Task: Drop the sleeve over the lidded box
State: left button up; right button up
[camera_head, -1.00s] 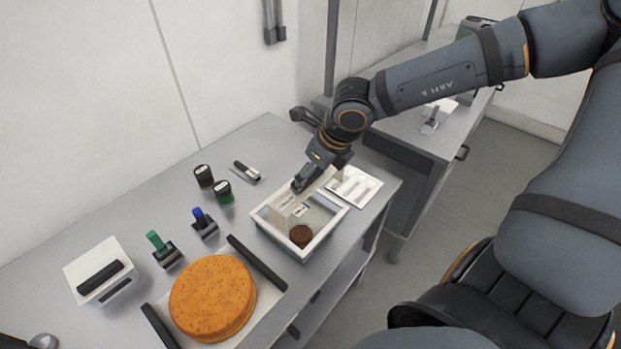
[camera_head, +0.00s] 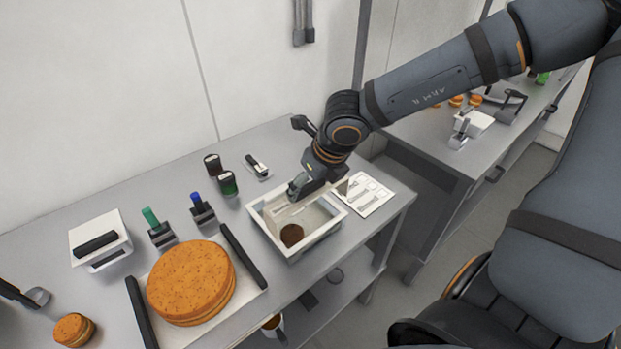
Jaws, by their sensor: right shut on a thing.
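My right gripper (camera_head: 308,188) reaches down over a white-rimmed tray (camera_head: 335,232) and is shut on the upper edge of a pale beige, thin-walled piece (camera_head: 286,220), which looks like the sleeve. The fingers hide part of its top. The sleeve is in or just above the tray; I cannot tell whether it touches the floor. A white box (camera_head: 84,231) with a black bar on top stands at the left of the table and may be the lidded box. My left gripper is not in view.
A brown disc (camera_head: 291,235) lies in the tray. A large orange-brown round cake (camera_head: 190,282) sits on a board with black handles. Two dark jars (camera_head: 228,184), a green-handled stamp (camera_head: 152,217) and a blue-handled stamp (camera_head: 197,200) stand behind. A white card (camera_head: 366,195) lies right of the tray.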

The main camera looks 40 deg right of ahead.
aim_at(313, 198)
notch_tip(313, 198, down, 2)
jog(key=shift+a+f+b, duration=0.1)
jog(key=shift+f+b, duration=0.1)
jog(key=shift+b, duration=0.35)
notch_tip(313, 198, down, 4)
jog(key=shift+r+b, duration=0.2)
jog(key=shift+b, duration=1.05)
notch_tip(313, 198, down, 3)
jog(key=b, duration=0.3)
jog(key=shift+r, duration=0.15)
jog(key=shift+w+f+b, duration=0.1)
jog(key=shift+f+b, duration=0.7)
jog(key=shift+b, duration=0.6)
jog(key=shift+b, duration=0.4)
jog(key=shift+f+b, duration=0.25)
jog(key=shift+b, duration=0.3)
jog(key=o, duration=0.9)
